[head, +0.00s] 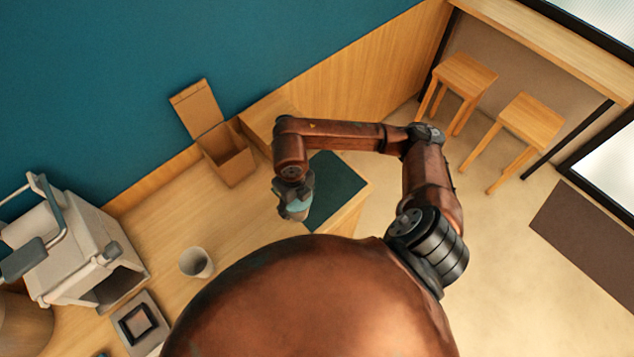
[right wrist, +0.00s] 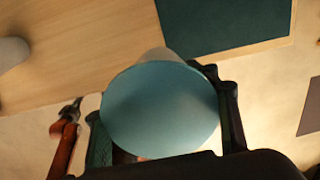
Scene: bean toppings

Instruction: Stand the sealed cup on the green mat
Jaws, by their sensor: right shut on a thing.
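The sealed cup, with a round teal lid (right wrist: 160,108) and a pale body, fills the middle of the right wrist view. My right gripper (head: 295,192) is shut on it, with dark fingers on both sides of the lid. In the head view the cup (head: 293,209) is partly hidden by the gripper, just left of the green mat (head: 337,188). The mat also shows at the top of the right wrist view (right wrist: 225,28), apart from the lid. I cannot tell the cup's height over the table. My left gripper (right wrist: 68,110) appears small in the right wrist view; its jaws are unclear.
An open cardboard box (head: 230,163) stands behind the mat's left side. A pale cup (head: 196,263) stands on the wooden table (head: 165,225), left of my right gripper. A grey-white machine (head: 75,245) and a square tray (head: 140,322) are at the left. Visible mat surface is bare.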

